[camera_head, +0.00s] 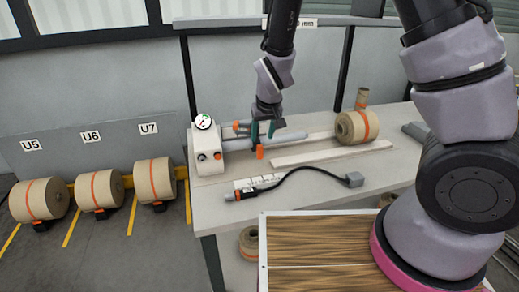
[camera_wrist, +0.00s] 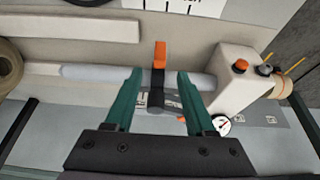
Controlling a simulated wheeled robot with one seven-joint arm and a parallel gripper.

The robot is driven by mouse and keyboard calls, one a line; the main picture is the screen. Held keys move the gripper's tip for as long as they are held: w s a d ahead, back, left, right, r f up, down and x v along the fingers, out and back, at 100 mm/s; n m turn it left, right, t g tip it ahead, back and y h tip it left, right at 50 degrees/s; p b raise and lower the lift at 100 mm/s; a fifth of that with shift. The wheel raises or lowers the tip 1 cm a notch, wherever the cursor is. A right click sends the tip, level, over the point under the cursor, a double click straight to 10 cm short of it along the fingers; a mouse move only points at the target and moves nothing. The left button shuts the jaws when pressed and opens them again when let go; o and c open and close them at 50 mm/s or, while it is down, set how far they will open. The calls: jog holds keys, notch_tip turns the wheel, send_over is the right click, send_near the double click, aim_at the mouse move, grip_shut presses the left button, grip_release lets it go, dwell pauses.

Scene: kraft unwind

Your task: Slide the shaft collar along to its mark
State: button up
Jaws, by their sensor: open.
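The shaft collar (camera_wrist: 158,88) is a dark ring with an orange lever (camera_wrist: 160,54), around a pale grey shaft (camera_wrist: 95,74). In the head view the orange lever (camera_head: 260,152) hangs in front of the shaft (camera_head: 292,137). My gripper (camera_wrist: 160,76) is open, its green fingers on either side of the collar with visible gaps. In the head view my gripper (camera_head: 263,130) is at the shaft, close to the white end block (camera_head: 207,150). A small pale label with dark lines (camera_wrist: 143,99) shows beside the collar; I cannot tell which line is the mark.
A kraft roll (camera_head: 357,127) sits at the shaft's other end. A pressure gauge (camera_head: 203,121) tops the block. A black cable with a grey plug (camera_head: 353,180) and a white card (camera_head: 258,182) lie in front. A pale bar (camera_head: 332,153) lies alongside the shaft.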

aim_at(261, 146)
jog(key=x, duration=0.8)
jog(key=shift+f, duration=0.2)
grip_shut()
jog(key=shift+w, duration=0.1)
dwell(1.0)
